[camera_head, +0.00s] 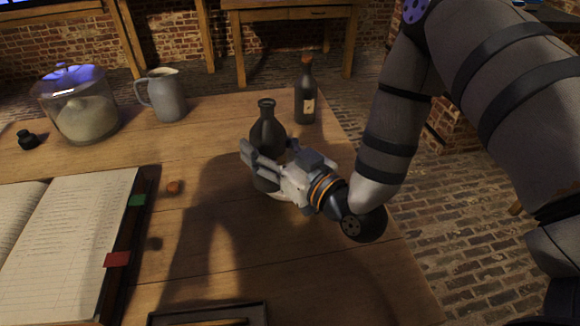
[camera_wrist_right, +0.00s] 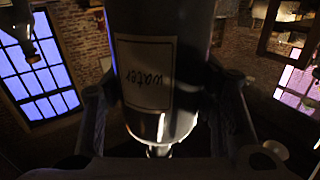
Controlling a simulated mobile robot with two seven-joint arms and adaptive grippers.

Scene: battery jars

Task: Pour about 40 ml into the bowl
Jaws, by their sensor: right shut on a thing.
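A dark, round-bodied bottle (camera_head: 267,131) with a narrow neck is held in my right gripper (camera_head: 268,157). It looks close to upright in the head view, over the right part of the table. In the wrist view, the bottle (camera_wrist_right: 190,70) fills the middle between the fingers, and its pale label reads "water", upside down in the picture. My right gripper is shut on its body. A small pale edge (camera_head: 282,196) shows under the gripper; I cannot tell whether it is the bowl. No bowl is clearly visible elsewhere. My left gripper is not in view.
A corked dark bottle (camera_head: 305,95) stands just behind, right of the held one. A grey pitcher (camera_head: 168,98) and lidded glass jar (camera_head: 85,115) stand at the back left. An open ledger (camera_head: 75,235) lies left, a dark tray (camera_head: 205,314) in front. The table's right edge is close.

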